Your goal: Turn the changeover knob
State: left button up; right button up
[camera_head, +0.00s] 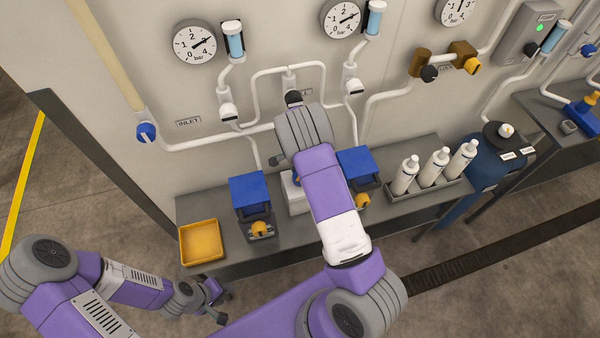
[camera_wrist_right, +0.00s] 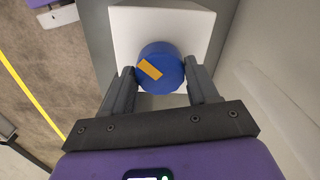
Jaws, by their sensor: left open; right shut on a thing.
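The changeover knob (camera_wrist_right: 160,72) is a round blue knob with a yellow bar on its face, mounted on a white box (camera_wrist_right: 195,25). The bar runs diagonally, from upper left to lower right in the right wrist view. My right gripper (camera_wrist_right: 159,80) has its two fingers on either side of the knob and is shut on it. In the head view the white box (camera_head: 294,196) shows between two blue-topped units; my right arm covers most of it and hides the right gripper. My left gripper (camera_head: 223,306) is open and empty, low in front of the bench.
The grey bench (camera_head: 290,232) carries a yellow tray (camera_head: 201,242), blue-topped units (camera_head: 249,190) and white bottles (camera_head: 436,166) in a rack. Gauges (camera_head: 195,43), white pipes and a blue valve knob (camera_head: 146,132) are on the wall. A blue tank (camera_head: 488,165) stands right.

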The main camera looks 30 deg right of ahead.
jog(key=shift+m, duration=0.6)
jog(key=o, duration=1.1)
jog(key=shift+c, duration=0.2)
jog(key=shift+r, duration=0.15)
notch_tip(320, 180, up, 7)
jog(key=shift+r, duration=0.2)
